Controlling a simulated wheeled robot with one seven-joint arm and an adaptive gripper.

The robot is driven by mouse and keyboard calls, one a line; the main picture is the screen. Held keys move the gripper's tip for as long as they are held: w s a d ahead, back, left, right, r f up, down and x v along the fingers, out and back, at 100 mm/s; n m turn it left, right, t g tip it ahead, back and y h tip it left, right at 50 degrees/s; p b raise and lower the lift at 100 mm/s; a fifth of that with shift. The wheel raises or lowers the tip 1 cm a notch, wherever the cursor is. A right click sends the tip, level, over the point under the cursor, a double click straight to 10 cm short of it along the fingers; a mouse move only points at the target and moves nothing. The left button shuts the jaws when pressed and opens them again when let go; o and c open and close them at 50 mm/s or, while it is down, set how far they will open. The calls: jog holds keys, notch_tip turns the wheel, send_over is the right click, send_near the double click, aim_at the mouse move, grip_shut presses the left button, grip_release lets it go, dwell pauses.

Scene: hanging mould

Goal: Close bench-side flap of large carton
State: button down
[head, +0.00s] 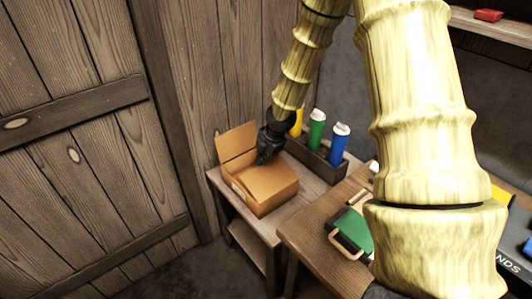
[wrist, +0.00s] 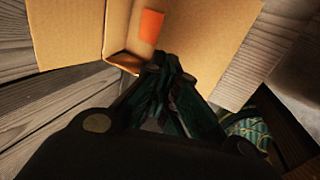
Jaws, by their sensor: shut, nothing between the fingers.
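The large carton (head: 262,204) stands on a small wooden side table at the centre of the head view. One flap (head: 236,141) stands up at its back left. A flat panel (head: 272,181) lies across the top on the side nearer the bench (head: 312,235). My gripper (head: 263,158) is shut and empty at the carton's back edge, by the standing flap. In the wrist view my gripper (wrist: 168,65) points at cardboard panels (wrist: 215,45), with an orange patch (wrist: 150,26) and a narrow dark opening near the fingertips. Whether the fingers touch the carton is unclear.
A dark rack behind the carton holds a yellow bottle (head: 297,122), a green bottle (head: 316,130) and a blue bottle (head: 338,143). A green-topped item (head: 352,229) lies on the bench. A plank wall (head: 75,130) is at left.

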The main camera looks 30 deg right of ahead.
aim_at(258, 169)
jog(key=shift+x, duration=2.95)
jog(key=shift+w+a+r+p, duration=0.1)
jog(key=shift+p, duration=0.3)
